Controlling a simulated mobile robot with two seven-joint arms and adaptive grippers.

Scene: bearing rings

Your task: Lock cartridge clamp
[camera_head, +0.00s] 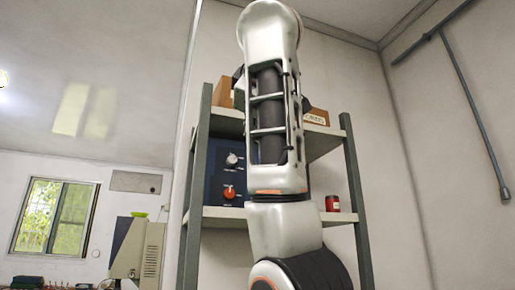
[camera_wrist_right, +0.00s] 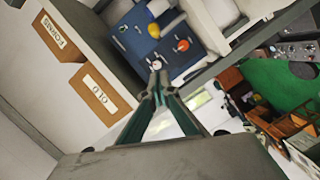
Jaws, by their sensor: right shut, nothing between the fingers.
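A blue panel box (camera_head: 222,172) stands on the shelf, with a pale round knob (camera_head: 233,160) and an orange-red knob (camera_head: 229,192) on its face. My pale arm covers its right part. In the right wrist view the blue box (camera_wrist_right: 128,37) shows a yellow knob (camera_wrist_right: 154,31) and the orange-red knob (camera_wrist_right: 183,45). My right gripper (camera_wrist_right: 157,72) is shut and empty, its tips pointing at the box's near edge. Contact cannot be told. I cannot make out which part is the cartridge clamp. My left gripper is in neither view.
The grey shelf rack (camera_head: 192,190) has boards above and below the blue box. Cardboard boxes (camera_head: 317,117) stand above, and a red jar (camera_head: 332,203) at the right. In the right wrist view a green mat (camera_wrist_right: 275,82) and cluttered items lie at the right.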

